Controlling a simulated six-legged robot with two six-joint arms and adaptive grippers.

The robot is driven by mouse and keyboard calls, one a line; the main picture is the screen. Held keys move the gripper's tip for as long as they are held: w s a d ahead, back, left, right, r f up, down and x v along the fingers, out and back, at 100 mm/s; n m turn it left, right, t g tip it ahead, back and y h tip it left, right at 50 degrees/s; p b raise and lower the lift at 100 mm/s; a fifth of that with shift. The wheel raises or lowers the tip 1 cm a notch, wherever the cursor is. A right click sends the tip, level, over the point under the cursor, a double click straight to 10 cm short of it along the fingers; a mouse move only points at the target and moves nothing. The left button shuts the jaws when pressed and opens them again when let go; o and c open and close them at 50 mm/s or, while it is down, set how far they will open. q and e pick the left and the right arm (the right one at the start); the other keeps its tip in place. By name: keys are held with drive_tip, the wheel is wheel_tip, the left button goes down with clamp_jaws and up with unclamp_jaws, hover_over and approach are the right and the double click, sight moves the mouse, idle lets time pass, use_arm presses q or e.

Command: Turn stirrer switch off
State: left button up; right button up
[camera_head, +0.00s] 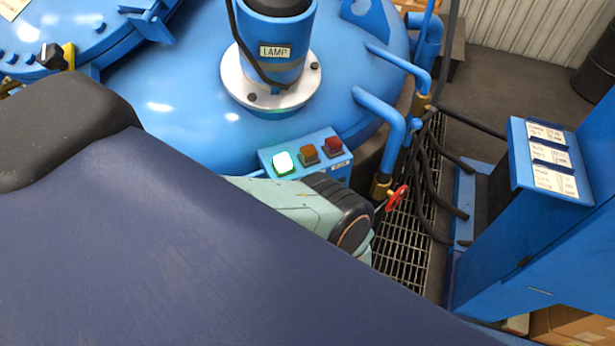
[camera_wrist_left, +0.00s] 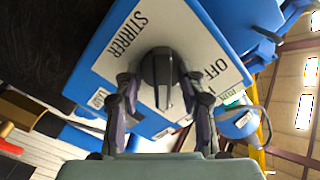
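In the left wrist view, a blue switch box carries a white plate marked STIRRER (camera_wrist_left: 128,35) and OFF (camera_wrist_left: 212,68). The dark stirrer switch knob (camera_wrist_left: 160,66) sticks out of this plate. My left gripper (camera_wrist_left: 158,84) faces the knob with its fingers apart, one on each side of it. Small gaps show beside the knob; contact is not clear. Part of the plate's lettering is hidden behind the right-hand finger. The switch and my left gripper do not show in the head view. My right gripper is in neither view.
The head view shows a blue vessel lid with a LAMP fitting (camera_head: 275,52), a button box with a lit button (camera_head: 284,162), blue pipes, a red valve handle (camera_head: 397,198) and a floor grating (camera_head: 405,245). A blue cabinet (camera_head: 545,240) stands at right.

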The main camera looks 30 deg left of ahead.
use_arm(q)
drive_tip(key=shift+d+r, duration=0.1)
drive_tip(key=shift+d, duration=0.2)
drive_tip(key=shift+s+d+r, duration=0.2)
drive_tip(key=shift+s, duration=0.15)
drive_tip(key=shift+c, duration=0.9)
drive_tip(key=shift+s, duration=0.1)
drive_tip(key=shift+c, duration=0.8)
drive_tip(key=shift+w+a+f, duration=0.15)
drive_tip(key=shift+w+a, duration=0.1)
drive_tip(key=shift+a, duration=0.05)
drive_tip(key=shift+c, duration=1.4)
drive_tip(key=shift+w, duration=0.1)
drive_tip(key=shift+c, duration=0.8)
drive_tip(key=shift+d, duration=0.1)
clamp_jaws()
